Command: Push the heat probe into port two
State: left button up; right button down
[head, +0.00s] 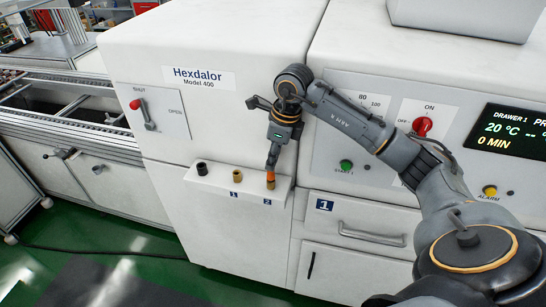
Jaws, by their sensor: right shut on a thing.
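My right gripper (272,165) points down over the right end of a small white ledge on the front of the Hexdalor machine. It is shut on the heat probe (270,177), a small orange-brown piece. The probe is upright at port two, above the label "2"; port two itself is largely hidden behind it, and I cannot tell how deep the probe sits. Port one (237,176), a brass-coloured fitting, stands to its left above the label "1". My left gripper is not in view.
A black fitting (201,168) stands at the ledge's left end. The ledge (218,183) juts from the white cabinet. A red-knobbed SHUT/OPEN lever (143,112) is up left. Right are a green button (346,165), a red switch (422,126) and a drawer handle (372,234).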

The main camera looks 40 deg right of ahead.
jog(key=shift+f+b, duration=0.3)
jog(key=shift+f, duration=0.1)
jog(key=c, duration=1.2)
grip_release()
jog(key=shift+o, duration=0.2)
jog(key=shift+r, duration=0.15)
notch_tip(320, 180, up, 12)
jog(key=s+d, duration=0.1)
jog(key=shift+s+d+f, duration=0.2)
jog(key=shift+s+d, duration=0.1)
jog(key=shift+s, duration=0.1)
